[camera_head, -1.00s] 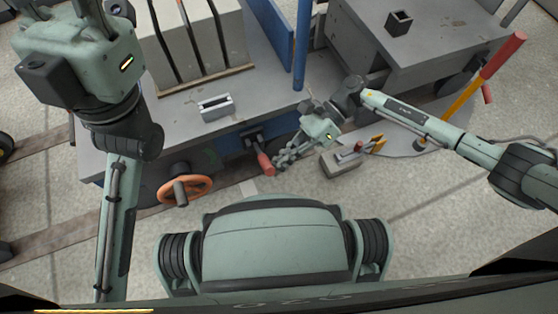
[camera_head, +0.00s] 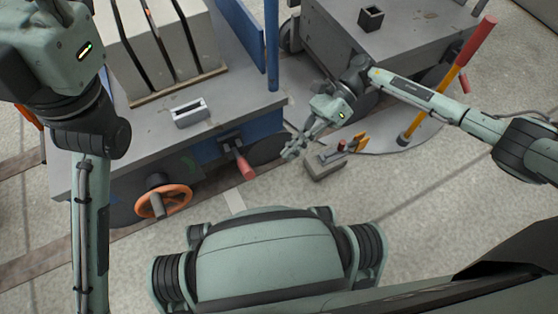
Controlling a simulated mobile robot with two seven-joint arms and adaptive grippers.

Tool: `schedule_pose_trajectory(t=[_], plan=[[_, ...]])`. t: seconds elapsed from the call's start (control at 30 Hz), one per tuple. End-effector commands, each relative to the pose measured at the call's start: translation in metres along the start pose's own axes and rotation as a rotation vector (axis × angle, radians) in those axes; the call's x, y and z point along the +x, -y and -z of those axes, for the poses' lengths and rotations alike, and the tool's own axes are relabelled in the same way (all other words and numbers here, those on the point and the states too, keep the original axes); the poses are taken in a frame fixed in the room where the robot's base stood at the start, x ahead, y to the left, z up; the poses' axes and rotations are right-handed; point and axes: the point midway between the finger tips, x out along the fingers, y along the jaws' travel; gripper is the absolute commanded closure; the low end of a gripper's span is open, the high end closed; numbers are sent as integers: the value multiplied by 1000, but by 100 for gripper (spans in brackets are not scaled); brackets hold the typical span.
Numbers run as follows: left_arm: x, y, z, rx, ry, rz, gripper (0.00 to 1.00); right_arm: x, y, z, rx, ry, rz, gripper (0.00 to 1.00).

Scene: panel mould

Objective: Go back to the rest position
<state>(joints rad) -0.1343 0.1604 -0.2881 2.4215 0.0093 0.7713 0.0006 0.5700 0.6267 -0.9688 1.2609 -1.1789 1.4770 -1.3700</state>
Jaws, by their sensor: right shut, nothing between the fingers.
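My right gripper (camera_head: 293,148) is shut and empty. It hangs over the floor gap in front of the blue-sided cart, to the right of a lever with a red handle (camera_head: 244,167) and apart from it. My right arm comes in from the right edge. My left arm rises along the left edge, and its gripper is outside the picture, so its fingers are hidden.
The grey cart (camera_head: 237,104) carries upright panels (camera_head: 155,45) and a small metal block (camera_head: 190,112). An orange handwheel (camera_head: 164,201) sits on its front. A grey control box (camera_head: 325,164) and a red-and-yellow lever (camera_head: 437,98) stand right. A second grey cart (camera_head: 415,45) is behind. The floor at lower right is clear.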

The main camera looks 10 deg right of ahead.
Motion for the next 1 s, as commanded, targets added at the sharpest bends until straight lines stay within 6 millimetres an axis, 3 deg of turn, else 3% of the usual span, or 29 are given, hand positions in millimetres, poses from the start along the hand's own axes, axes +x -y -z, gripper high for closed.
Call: schedule_pose_trajectory(t=[0.13,0.5,0.63,0.77,0.9,1.0], plan=[[0,0,0,0,1,1,60,-9,0,0,0,0,-1,100],[0,0,0,-1,1,3,60,-9,0,0,-1,1,-1,100],[0,0,0,-2,1,5,60,1,-2,-18,5,48,-8,100],[0,0,0,-2,1,4,60,27,-16,-79,41,210,-38,100],[0,0,0,-1,1,3,60,43,-50,-178,131,486,-129,100],[0,0,0,-1,1,3,60,33,-84,-247,216,690,-238,100]])
